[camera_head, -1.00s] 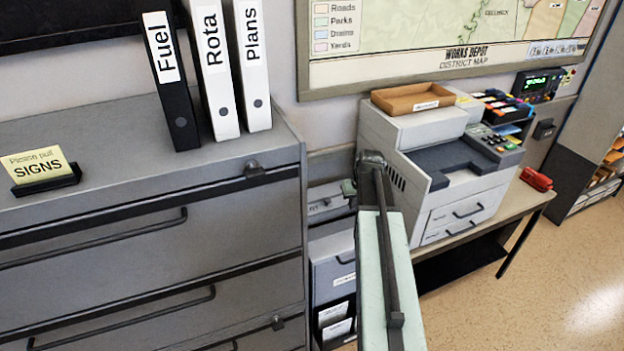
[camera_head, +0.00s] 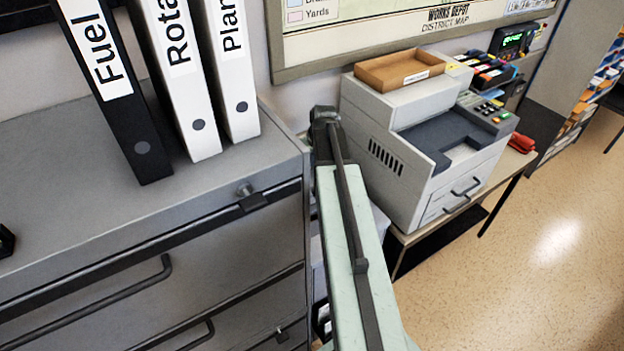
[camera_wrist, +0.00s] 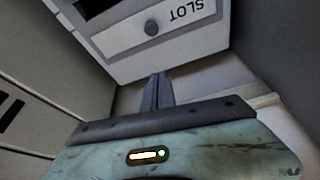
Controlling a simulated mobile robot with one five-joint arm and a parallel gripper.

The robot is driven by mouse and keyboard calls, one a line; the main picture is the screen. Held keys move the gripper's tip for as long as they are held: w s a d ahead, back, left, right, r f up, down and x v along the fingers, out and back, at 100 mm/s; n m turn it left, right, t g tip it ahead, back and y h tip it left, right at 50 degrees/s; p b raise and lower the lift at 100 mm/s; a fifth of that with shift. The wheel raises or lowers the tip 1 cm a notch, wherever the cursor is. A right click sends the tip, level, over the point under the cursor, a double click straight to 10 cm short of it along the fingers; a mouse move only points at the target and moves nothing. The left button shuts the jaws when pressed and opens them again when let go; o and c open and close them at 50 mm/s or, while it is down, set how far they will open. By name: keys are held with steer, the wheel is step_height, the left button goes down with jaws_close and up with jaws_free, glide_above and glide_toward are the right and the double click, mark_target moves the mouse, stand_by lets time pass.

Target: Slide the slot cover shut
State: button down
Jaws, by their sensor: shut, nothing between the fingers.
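In the wrist view, a pale grey slot cover (camera_wrist: 185,27) with a dark round knob (camera_wrist: 151,27) and an upside-down "SLOT" label shows at the top. A dark opening (camera_wrist: 92,8) shows beside it at the upper left, cut by the picture's edge. My gripper (camera_wrist: 158,78) is shut and empty. Its fingertips point at the panel just below the knob in the picture; I cannot tell whether they touch it. In the head view, my arm runs into the gap between cabinet and copier, and the slot cover and gripper are hidden.
A grey drawer cabinet (camera_head: 120,240) with upright binders (camera_head: 190,80) stands at the left. A copier (camera_head: 400,175) with a brown tray (camera_head: 400,70) on top stands on a table at the right. Open floor (camera_head: 530,270) lies at the lower right.

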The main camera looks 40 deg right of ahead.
steer(key=b+x, duration=0.9)
steer(key=x, duration=0.1)
steer(key=shift+s, duration=0.25)
steer(key=s, duration=0.2)
steer(key=s+b, duration=0.1)
steer(key=shift+s+a+f, duration=0.2)
steer(key=shift+a+f, duration=0.05)
steer(key=shift+a, duration=0.1)
steer(key=shift+s, duration=0.15)
